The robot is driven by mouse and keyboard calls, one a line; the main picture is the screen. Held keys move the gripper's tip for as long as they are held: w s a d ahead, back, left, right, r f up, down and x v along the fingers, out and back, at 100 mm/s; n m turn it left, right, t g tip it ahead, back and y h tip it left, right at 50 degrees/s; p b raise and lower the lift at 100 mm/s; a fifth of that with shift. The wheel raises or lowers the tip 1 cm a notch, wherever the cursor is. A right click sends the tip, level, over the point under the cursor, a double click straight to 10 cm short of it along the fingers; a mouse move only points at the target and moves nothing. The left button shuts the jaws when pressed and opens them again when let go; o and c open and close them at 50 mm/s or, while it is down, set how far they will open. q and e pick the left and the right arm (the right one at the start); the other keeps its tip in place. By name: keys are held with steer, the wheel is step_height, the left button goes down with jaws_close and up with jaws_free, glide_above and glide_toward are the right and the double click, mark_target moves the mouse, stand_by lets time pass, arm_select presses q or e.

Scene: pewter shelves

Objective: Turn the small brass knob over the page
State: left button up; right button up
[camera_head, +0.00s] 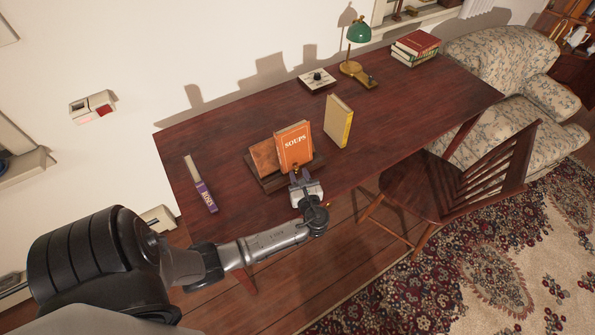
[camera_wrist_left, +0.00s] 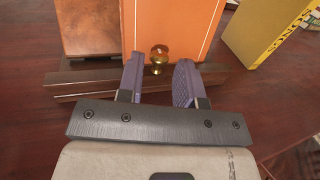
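A small brass knob (camera_wrist_left: 159,56) shows in the left wrist view, in front of the lower edge of an orange book. The orange book (camera_head: 294,146), lettered SOUPS, stands leaning on a dark wooden stand (camera_head: 267,184) on the desk. A brown panel (camera_head: 264,158) stands at its left. My left gripper (camera_wrist_left: 159,70) is open, with its purple fingers on either side of the knob and a gap visible on both sides. In the head view my left gripper (camera_head: 300,181) is in front of the stand and hides the knob. My right gripper is not in view.
On the dark red desk (camera_head: 220,135) a yellow book (camera_head: 338,122) stands right of the stand, and a purple-spined book (camera_head: 206,196) lies left. A green lamp (camera_head: 358,32), a small box (camera_head: 317,80) and stacked books (camera_head: 415,47) are farther back. A wooden chair (camera_head: 420,190) stands in front.

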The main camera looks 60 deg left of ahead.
mark_target(296, 169)
arm_select(q)
steer(key=shift+x, duration=1.05)
steer(key=shift+c, duration=0.5)
jaws_close()
steer(key=shift+s+r+m+t+p, duration=0.1)
steer(key=shift+r+m+t+p, duration=0.25)
steer(key=shift+t+p, duration=0.35)
steer(key=shift+f+m+t+h+p, duration=0.3)
steer(key=shift+m+t+p, duration=0.1)
steer(key=shift+m+t, duration=0.1)
steer(key=shift+o, duration=0.5)
jaws_free()
